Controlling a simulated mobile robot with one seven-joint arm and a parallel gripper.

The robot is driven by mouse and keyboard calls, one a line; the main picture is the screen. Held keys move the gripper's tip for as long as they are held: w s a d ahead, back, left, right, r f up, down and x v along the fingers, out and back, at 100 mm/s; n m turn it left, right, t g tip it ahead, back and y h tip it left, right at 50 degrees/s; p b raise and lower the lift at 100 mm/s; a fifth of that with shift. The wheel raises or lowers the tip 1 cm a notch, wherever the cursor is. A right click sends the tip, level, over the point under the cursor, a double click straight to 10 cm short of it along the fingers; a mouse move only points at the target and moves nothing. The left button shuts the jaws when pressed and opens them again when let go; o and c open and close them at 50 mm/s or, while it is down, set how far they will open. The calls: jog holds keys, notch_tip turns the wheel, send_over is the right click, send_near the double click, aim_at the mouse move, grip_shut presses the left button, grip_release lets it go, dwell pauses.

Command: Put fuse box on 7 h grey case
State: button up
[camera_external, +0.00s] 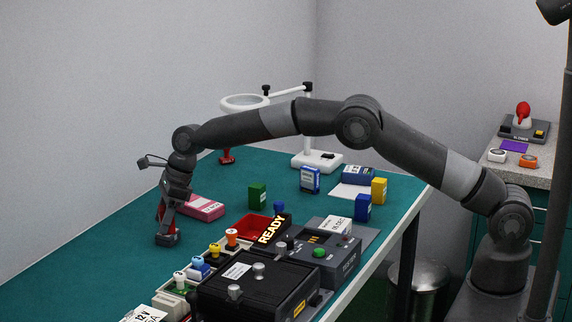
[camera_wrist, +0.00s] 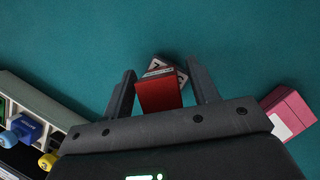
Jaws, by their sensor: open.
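My gripper (camera_external: 167,222) points down at the left of the green table. Its fingers are open on both sides of a red box (camera_wrist: 159,97), which has a pale printed label on one edge. The red box, likely the fuse box, appears to stand on a small dark grey case (camera_external: 168,240). In the wrist view the grey case (camera_wrist: 182,77) shows behind the red box, with a white label bearing a 7. In the external view the fingers hide most of the red box (camera_external: 160,210). I cannot tell whether a finger touches it.
A pink box (camera_external: 205,208) lies close to the right of my gripper. A white-edged tray with coloured knobs and a black device (camera_external: 255,285) stand at the front. A green box (camera_external: 257,195) and a blue box (camera_external: 310,179) stand farther back. Bare table lies behind my gripper.

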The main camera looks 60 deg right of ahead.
jog(key=s+d+r+n, duration=0.3)
jog(key=s+d+r, duration=0.25)
jog(key=r, duration=0.55)
jog(key=s+d+r+n, duration=0.3)
jog(key=s+d+r, duration=0.3)
jog(key=r, duration=0.4)
jog(key=s+d+r+n+t+h, duration=0.1)
jog(key=s+d+r+n, duration=0.2)
jog(key=s, duration=0.5)
jog(key=s+d+r+n, duration=0.3)
jog(key=s+n, duration=0.1)
jog(key=s, duration=0.3)
jog(key=s+d+f+n, duration=0.2)
jog(key=s+n, duration=0.2)
jog(key=s, duration=0.5)
jog(key=s+d+f+n+t+h, duration=0.1)
jog(key=s+n, duration=0.4)
jog(key=s, duration=0.5)
jog(key=s+d+f+n+h, duration=0.1)
jog(key=s+d+f+n, duration=0.3)
jog(key=s, duration=0.6)
jog(key=shift+s+f+n, duration=0.2)
jog(key=shift+f+n, duration=0.3)
jog(key=shift+f, duration=0.2)
